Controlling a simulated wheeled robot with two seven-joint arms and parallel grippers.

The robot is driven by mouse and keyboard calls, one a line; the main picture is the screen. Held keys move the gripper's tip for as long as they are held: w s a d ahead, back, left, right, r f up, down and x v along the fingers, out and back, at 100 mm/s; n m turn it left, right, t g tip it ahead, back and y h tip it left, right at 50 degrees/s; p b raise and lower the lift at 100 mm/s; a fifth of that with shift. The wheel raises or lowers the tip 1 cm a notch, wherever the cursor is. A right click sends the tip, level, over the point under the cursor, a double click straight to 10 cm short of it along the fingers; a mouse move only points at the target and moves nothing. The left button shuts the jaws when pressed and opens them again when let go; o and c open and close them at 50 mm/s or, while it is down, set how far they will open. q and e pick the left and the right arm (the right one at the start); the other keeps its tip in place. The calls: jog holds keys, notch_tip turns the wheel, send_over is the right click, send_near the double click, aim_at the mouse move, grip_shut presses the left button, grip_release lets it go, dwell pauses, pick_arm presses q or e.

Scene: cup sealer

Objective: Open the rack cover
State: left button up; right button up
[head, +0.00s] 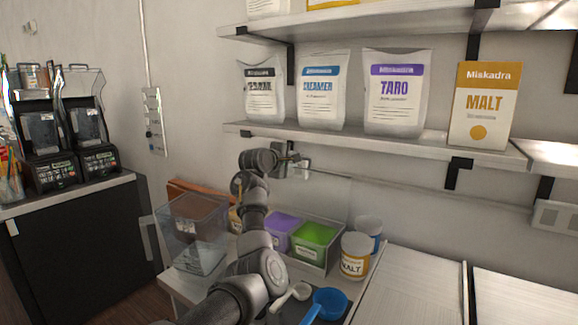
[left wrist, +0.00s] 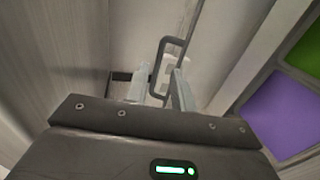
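The rack (head: 322,266) stands on the counter with a purple bin (head: 282,226) and a green bin (head: 316,236) inside. Its clear cover (head: 325,197) appears raised, standing up behind the bins near the wall. My left gripper (head: 301,163) is high up by the cover's top edge, below the lower shelf. In the left wrist view my left gripper's fingers (left wrist: 161,88) are apart, with a dark grey bar handle (left wrist: 162,62) between and just beyond them. I cannot tell whether they touch it. The purple bin (left wrist: 278,112) shows at right there. My right gripper is not in view.
The lower shelf (head: 380,138) with several bags and a malt box (head: 485,105) is just above my left gripper. A clear container (head: 193,232) stands left of my arm. A malt jar (head: 355,256), blue cup (head: 369,229) and blue scoop (head: 328,302) sit right of it.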

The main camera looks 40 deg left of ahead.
pick_arm(q)
jog(key=shift+v, duration=0.85)
